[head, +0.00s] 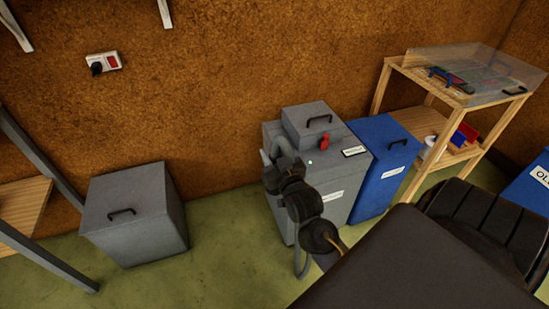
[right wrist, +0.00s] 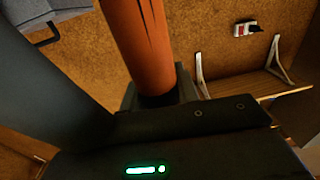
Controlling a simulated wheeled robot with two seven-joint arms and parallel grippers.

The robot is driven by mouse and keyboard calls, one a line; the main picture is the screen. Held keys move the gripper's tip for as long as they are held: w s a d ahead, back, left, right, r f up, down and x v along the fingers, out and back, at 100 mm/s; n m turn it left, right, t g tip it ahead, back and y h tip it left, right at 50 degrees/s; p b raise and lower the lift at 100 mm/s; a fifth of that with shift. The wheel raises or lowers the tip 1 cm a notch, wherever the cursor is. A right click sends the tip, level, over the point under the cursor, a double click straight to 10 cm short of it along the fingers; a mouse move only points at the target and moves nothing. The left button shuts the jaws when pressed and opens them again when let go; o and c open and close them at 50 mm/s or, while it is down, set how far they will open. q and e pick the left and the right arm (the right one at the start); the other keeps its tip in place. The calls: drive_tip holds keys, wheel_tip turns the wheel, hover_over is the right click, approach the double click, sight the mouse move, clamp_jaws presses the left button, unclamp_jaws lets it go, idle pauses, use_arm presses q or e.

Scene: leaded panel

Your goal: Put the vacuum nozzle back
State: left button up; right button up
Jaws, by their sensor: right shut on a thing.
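My right gripper (head: 276,159) is in front of the left side of the grey vacuum cabinet (head: 342,190). In the right wrist view it is shut on an orange tube (right wrist: 140,40), which looks like the vacuum nozzle. The tube rises from between the dark fingers. A grey hose (head: 302,252) hangs below my right arm, in front of the cabinet. A small red piece (head: 325,142) shows at the cabinet top; I cannot tell whether it is part of the nozzle. The arm hides part of the cabinet front. My left gripper is not in view.
A blue bin (head: 383,165) stands against the cabinet's right side. A wooden stand (head: 425,75) is farther right. A grey lidded box (head: 135,215) sits to the left, with open green floor (head: 225,245) between. A wall socket (head: 104,64) is at the upper left.

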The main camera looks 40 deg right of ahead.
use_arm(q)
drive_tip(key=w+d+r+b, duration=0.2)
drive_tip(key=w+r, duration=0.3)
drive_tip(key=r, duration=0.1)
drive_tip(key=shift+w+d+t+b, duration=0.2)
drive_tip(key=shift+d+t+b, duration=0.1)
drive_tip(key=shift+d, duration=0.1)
use_arm(e)
drive_tip(key=w+d+f, duration=0.8)
drive_tip(key=w+f, duration=0.3)
drive_tip(key=f, duration=0.1)
drive_tip(key=shift+d+f, duration=0.2)
drive_tip(key=shift+f, duration=0.2)
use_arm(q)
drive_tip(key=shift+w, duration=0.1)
use_arm(e)
drive_tip(key=shift+f, duration=0.1)
drive_tip(key=o, duration=0.6)
drive_tip(key=shift+f, duration=0.1)
drive_tip(key=shift+c, duration=0.2)
drive_tip(key=o, duration=0.4)
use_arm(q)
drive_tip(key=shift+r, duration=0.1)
